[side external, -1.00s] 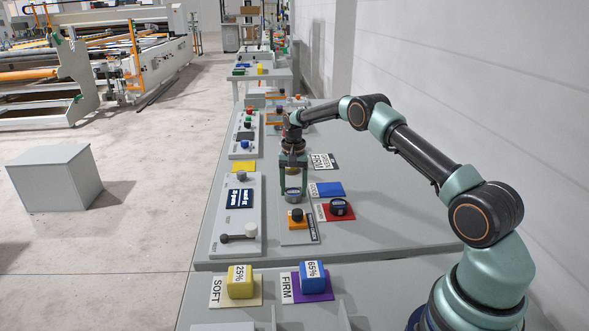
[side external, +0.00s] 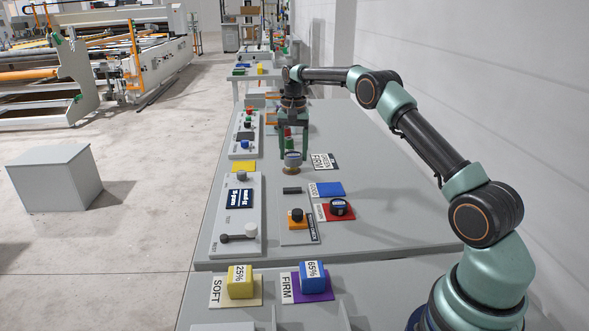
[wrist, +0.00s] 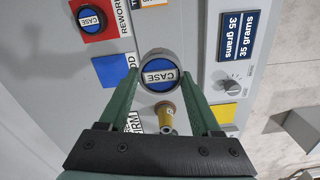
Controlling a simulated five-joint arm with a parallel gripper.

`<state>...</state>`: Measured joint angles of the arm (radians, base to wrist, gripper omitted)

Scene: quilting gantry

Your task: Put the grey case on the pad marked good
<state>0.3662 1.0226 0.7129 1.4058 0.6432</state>
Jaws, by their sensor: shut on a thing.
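My gripper (side external: 292,150) is shut on the grey case (side external: 292,159), a round piece held between its two green fingers. In the wrist view the case (wrist: 159,72) shows a blue top lettered CASE. The blue pad (side external: 328,189) marked good lies bare on the bench, nearer the side camera and to the right of the case. The pad also shows in the wrist view (wrist: 113,70), left of the case and apart from it, with part of its lettering hidden.
A red rework pad (side external: 351,213) beside the blue one bears a dark round case (side external: 340,206). A tan spool (wrist: 166,113) shows close to the held case. An orange block with a black knob (side external: 297,216) and a control panel (side external: 223,235) stand nearby.

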